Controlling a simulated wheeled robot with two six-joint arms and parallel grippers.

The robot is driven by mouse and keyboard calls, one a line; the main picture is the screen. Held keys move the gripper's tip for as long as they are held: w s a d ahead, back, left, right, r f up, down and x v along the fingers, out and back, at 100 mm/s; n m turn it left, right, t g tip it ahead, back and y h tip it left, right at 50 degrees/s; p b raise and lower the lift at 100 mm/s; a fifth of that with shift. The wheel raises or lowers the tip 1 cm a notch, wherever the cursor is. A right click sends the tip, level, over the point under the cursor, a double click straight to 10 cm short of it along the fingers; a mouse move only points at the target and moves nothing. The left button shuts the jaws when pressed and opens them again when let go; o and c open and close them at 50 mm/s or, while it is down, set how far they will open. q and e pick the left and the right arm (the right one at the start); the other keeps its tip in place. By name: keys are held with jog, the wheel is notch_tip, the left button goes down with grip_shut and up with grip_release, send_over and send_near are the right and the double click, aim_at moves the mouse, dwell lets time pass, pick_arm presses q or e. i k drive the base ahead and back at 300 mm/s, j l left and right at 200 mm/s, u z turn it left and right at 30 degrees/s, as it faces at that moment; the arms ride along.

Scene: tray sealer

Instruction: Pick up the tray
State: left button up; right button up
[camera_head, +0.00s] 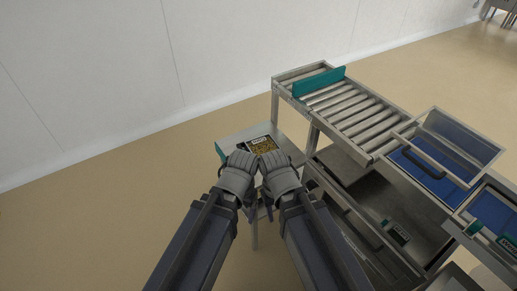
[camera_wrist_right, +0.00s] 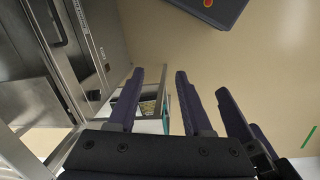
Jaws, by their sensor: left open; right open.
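The tray (camera_head: 263,145) is a small dark tray with yellow-brown contents and a dark label with white lettering. It lies on a small light metal side table (camera_head: 229,144) in the head view. A small part of it also shows between dark fingers in the right wrist view (camera_wrist_right: 148,104). My left gripper (camera_head: 238,163) and my right gripper (camera_head: 275,162) are side by side, close together, at the near side of the tray. Both are open and empty. Their bodies hide the tray's near edge, and I cannot tell whether any fingertip touches it.
A roller conveyor (camera_head: 345,105) with a teal guide (camera_head: 319,82) stands to the right. Beyond it is a sealer with a clear handled cover (camera_head: 455,140) over blue surfaces. A dark labelled pack (camera_head: 396,231) lies on the lower shelf. The floor on the left is clear.

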aim_at(265, 143)
jog(key=i+j+u, duration=0.2)
jog(key=i, duration=0.25)
jog(key=i+j+u, duration=0.2)
jog(key=i, duration=0.25)
